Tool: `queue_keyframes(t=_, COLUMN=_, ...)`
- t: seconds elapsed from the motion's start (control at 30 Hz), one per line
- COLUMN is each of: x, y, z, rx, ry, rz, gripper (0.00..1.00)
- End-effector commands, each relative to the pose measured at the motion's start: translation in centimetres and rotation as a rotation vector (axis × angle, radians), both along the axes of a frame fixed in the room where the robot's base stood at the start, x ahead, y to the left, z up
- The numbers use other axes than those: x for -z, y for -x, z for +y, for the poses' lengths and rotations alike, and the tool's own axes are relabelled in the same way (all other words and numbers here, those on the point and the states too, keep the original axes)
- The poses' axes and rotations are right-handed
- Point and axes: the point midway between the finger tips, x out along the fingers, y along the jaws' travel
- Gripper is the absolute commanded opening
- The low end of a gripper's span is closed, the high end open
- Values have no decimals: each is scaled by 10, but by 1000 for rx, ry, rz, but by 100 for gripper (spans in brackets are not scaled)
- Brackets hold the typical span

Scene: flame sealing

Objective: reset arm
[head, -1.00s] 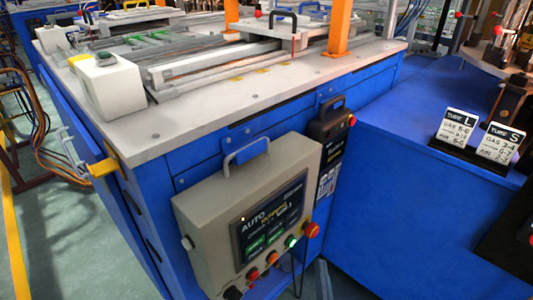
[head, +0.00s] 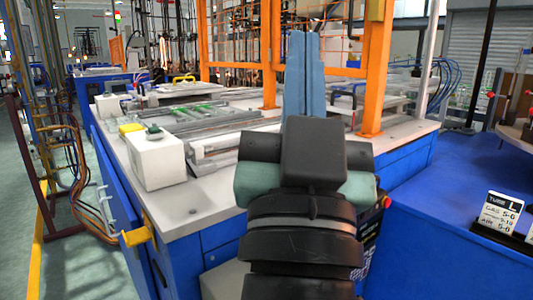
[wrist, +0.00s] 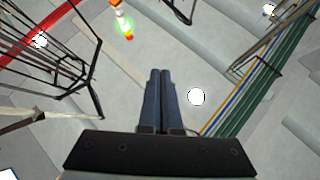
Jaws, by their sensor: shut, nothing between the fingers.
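My gripper (head: 303,75) stands raised in the middle of the head view, its blue-grey fingers pointing up in front of the machine. The fingers are together with nothing between them. In the wrist view my gripper (wrist: 160,75) points at the ceiling, with its two fingers side by side and shut. My dark arm rises from the bottom of the head view and hides part of the machine's front, including most of the control panel.
A blue machine with a white top (head: 200,205) stands ahead. Orange posts (head: 375,70) rise from it, close behind my gripper. A white box (head: 155,158) sits on its left corner. A blue table (head: 440,190) with a label card (head: 500,213) is at right.

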Motion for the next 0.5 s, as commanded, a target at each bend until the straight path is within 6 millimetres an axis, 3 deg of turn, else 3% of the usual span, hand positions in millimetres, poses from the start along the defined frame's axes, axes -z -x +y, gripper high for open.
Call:
queue_keyframes(t=0.03, x=-20, y=24, z=16, rx=-15, ry=37, rz=-35, gripper=0)
queue_keyframes(t=0.1, x=-38, y=53, z=34, rx=-25, ry=96, rz=-67, gripper=0)
queue_keyframes(t=0.5, x=-155, y=46, z=31, rx=-18, ry=95, rz=-50, gripper=0)
